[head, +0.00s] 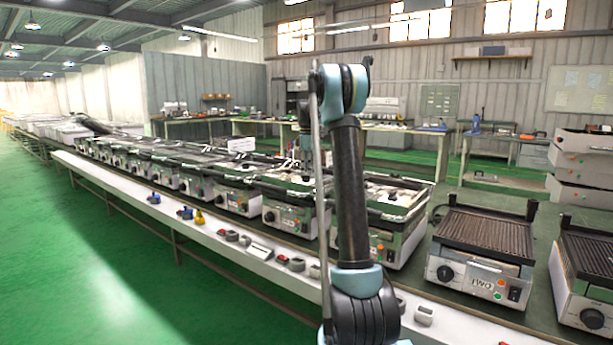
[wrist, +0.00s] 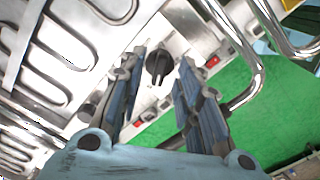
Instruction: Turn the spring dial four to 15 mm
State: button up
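A black round dial (wrist: 159,64) with a raised grip bar shows in the wrist view, on the pale front of a heating unit. My gripper (wrist: 162,72) is open, with one finger on each side of the dial and a gap on both sides. I cannot tell how far the fingertips are from it in depth. No number or millimetre scale is legible, so I cannot tell which dial it is or its setting. In the head view, several units with black front dials (head: 269,216) stand in a row; my arm partly hides the nearer ones.
Curved metal heating tubes (wrist: 75,40) lie left of my gripper, and a bent tube (wrist: 255,75) rises on the right. A white ledge (head: 205,226) with small red, blue and yellow parts runs along the bench front. Green floor (head: 110,270) is clear at left.

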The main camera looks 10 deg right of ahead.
jog(key=shift+f, duration=0.95)
grip_shut()
